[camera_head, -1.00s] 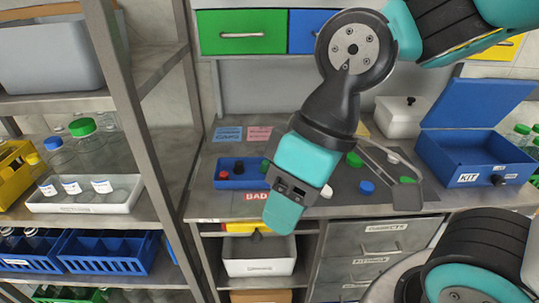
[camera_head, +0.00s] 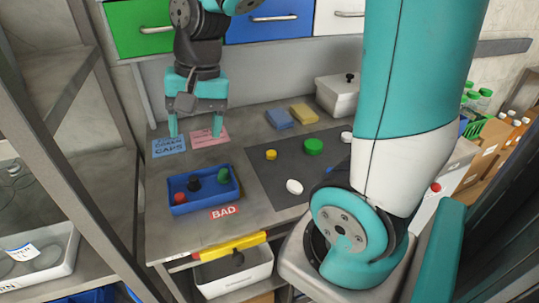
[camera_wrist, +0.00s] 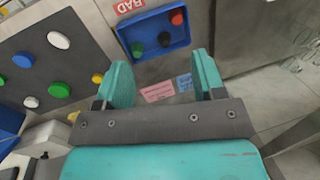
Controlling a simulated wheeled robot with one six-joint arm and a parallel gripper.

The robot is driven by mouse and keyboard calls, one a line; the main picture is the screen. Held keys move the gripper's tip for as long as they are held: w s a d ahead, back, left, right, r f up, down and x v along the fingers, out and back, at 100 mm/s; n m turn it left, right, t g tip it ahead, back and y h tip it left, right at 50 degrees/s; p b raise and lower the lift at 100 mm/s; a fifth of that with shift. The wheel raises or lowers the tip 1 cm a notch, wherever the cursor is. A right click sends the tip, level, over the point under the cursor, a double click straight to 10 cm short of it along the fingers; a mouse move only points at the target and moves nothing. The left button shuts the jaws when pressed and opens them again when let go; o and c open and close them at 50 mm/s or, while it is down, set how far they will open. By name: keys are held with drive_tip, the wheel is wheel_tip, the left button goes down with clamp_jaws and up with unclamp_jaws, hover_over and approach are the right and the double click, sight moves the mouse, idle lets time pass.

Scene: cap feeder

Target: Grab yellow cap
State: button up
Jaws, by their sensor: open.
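A small yellow cap (camera_head: 271,154) lies on the dark mat (camera_head: 265,180) in the head view, left of a green cap (camera_head: 313,146). It also shows in the wrist view (camera_wrist: 97,78), just left of my left-hand finger there. My gripper (camera_head: 195,128) points down with its fingers apart and nothing between them. It appears over the blue and pink cards, left of the yellow cap and behind the blue tray (camera_head: 178,209). In the wrist view, the space between my fingers (camera_wrist: 163,78) shows bare worktop and the cards.
The blue tray holds red, black and green caps, with a BAD label (camera_head: 224,211) in front. White caps (camera_head: 294,187) and a blue cap (camera_wrist: 22,60) lie on the mat. Blue and yellow blocks (camera_head: 303,113) and a white box (camera_head: 338,95) stand behind. Drawers hang above.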

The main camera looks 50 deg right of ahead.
drive_tip(key=w+d+f+m+h, duration=0.1)
drive_tip(key=w+d+m, duration=0.1)
drive_tip(key=d+m, duration=0.35)
drive_tip(key=w+d+f+m, duration=0.2)
drive_tip(key=d+m, duration=0.2)
drive_tip(key=d, duration=0.2)
drive_tip(key=m+g+h, duration=0.1)
drive_tip(key=m, duration=0.8)
hover_over(271, 153)
drive_tip(key=f, duration=1.4)
drive_tip(key=shift+s+a, duration=0.1)
drive_tip(key=shift+a, duration=0.15)
drive_tip(key=shift+d+f+p, duration=0.2)
drive_tip(key=shift+f+p, duration=0.1)
drive_tip(key=shift+f, duration=1.15)
drive_tip(key=shift+d+f+p, duration=0.15)
drive_tip(key=shift+f+p, duration=0.15)
drive_tip(key=shift+f, duration=1.15)
drive_tip(key=c, duration=1)
